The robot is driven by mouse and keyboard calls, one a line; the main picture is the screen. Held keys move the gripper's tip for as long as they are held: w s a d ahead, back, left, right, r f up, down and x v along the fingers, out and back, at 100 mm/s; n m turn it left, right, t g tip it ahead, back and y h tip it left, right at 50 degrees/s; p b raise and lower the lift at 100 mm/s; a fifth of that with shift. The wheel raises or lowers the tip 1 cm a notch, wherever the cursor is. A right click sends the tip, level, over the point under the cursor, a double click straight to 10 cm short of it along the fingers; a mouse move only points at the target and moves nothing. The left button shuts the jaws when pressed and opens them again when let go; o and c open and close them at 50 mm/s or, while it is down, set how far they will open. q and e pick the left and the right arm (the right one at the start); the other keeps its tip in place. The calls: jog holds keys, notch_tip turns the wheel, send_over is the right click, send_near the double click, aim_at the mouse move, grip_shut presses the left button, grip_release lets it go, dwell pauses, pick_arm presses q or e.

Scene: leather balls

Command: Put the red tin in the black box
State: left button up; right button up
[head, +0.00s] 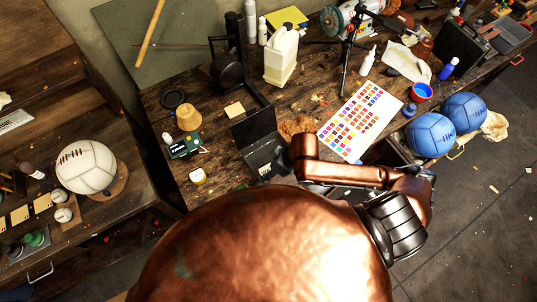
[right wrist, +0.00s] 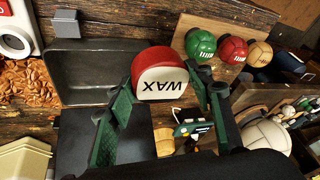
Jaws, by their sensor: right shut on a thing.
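The red tin (right wrist: 160,74) has a red curved side and a pale face marked WAX. It sits between the green-edged fingers of my right gripper (right wrist: 168,90), which is shut on it. In the right wrist view the tin overlaps the right part of the open black box (right wrist: 85,70); I cannot tell its height over the box. In the head view the black box (head: 253,128) stands open on the bench, with my right wrist at its right. The tin cannot be made out there. My left gripper is not in view.
Red, green and tan balls (right wrist: 232,48) show in the right wrist view.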

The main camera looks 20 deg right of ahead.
jog(key=shift+s+f, duration=0.1)
jog(key=w+d+f, duration=0.4)
jog(key=w, duration=0.4)
jog(key=p, duration=0.1)
send_over(269, 156)
jog(key=s, duration=0.2)
jog(key=f, duration=0.5)
jog(key=shift+w+d, duration=0.25)
jog(key=shift+d, duration=0.05)
jog(key=shift+w+d+f, duration=0.1)
jog(key=shift+w+f, duration=0.05)
jog(key=f, duration=0.1)
jog(key=f+p, duration=0.1)
jog(key=shift+w+d+f, duration=0.1)
jog(key=shift+w+f, duration=0.1)
jog(key=shift+f, duration=0.6)
jog(key=shift+f, duration=0.1)
jog(key=o, duration=1.2)
jog(key=shift+o, duration=0.2)
